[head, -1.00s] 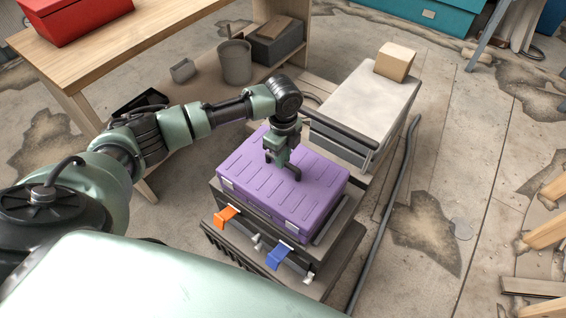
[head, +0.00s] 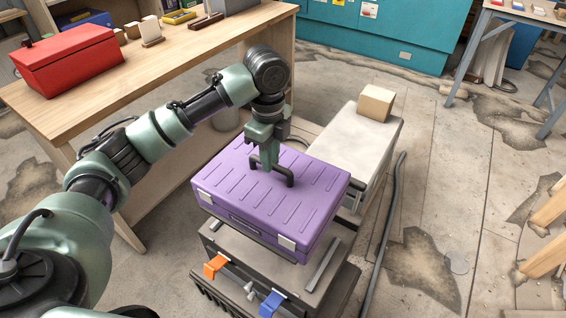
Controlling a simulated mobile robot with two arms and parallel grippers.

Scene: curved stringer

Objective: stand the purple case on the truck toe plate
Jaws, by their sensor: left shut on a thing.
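The purple case (head: 315,200) is a flat ribbed box with silver latches on its front edge and a dark handle on top. My left gripper (head: 270,172) points down and is shut on the handle. The case hangs level, raised a little above a dark case (head: 265,262) with orange and blue latches. The gripper hides part of the case's top. My right gripper is not in view. I cannot make out the truck toe plate.
A wooden workbench (head: 170,75) with a red toolbox (head: 68,60) stands at the left and back. A pale-topped box (head: 345,145) with a small cardboard box (head: 376,103) stands behind the case. A dark curved bar (head: 385,235) lies at the right.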

